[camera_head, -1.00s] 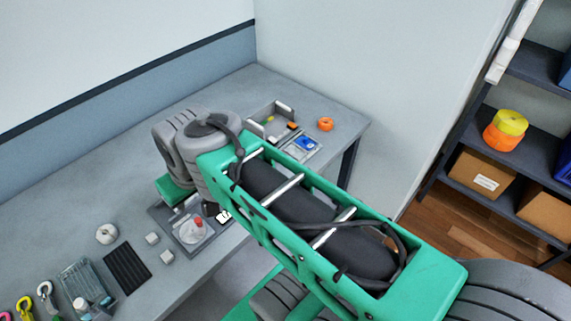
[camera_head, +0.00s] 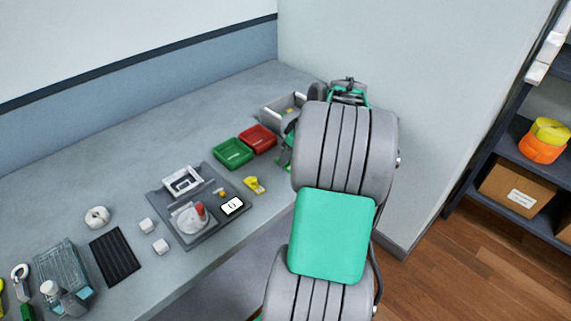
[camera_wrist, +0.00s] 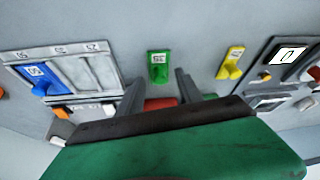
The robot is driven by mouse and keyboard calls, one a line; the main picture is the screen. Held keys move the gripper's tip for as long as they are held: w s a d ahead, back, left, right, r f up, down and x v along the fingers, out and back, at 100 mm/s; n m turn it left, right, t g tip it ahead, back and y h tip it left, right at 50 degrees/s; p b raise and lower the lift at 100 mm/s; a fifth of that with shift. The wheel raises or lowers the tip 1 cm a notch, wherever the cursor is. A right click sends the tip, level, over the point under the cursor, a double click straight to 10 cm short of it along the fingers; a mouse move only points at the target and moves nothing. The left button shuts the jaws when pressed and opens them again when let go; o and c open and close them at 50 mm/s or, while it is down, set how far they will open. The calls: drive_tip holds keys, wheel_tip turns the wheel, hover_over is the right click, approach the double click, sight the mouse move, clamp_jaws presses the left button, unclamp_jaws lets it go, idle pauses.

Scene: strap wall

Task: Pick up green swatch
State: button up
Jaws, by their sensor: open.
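The green swatch (camera_wrist: 158,66) lies on the grey bench in the wrist view, with a white label at its far end. My gripper (camera_wrist: 159,80) is open, its two dark fingers on either side of the line to the swatch. The swatch shows beyond the fingertips, apart from them, and nothing is held. In the head view my arm hides the swatch and most of my gripper.
A yellow swatch (camera_wrist: 232,62) lies to the right; a blue swatch (camera_wrist: 40,82) sits in a slotted tray (camera_wrist: 101,70) at left. Red (camera_head: 258,138) and green trays (camera_head: 232,153) stand beside my arm. A scale plate (camera_head: 205,227) is further left.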

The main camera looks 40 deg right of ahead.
drive_tip(key=shift+w+f, duration=0.35)
drive_tip(key=shift+f, duration=0.3)
clamp_jaws()
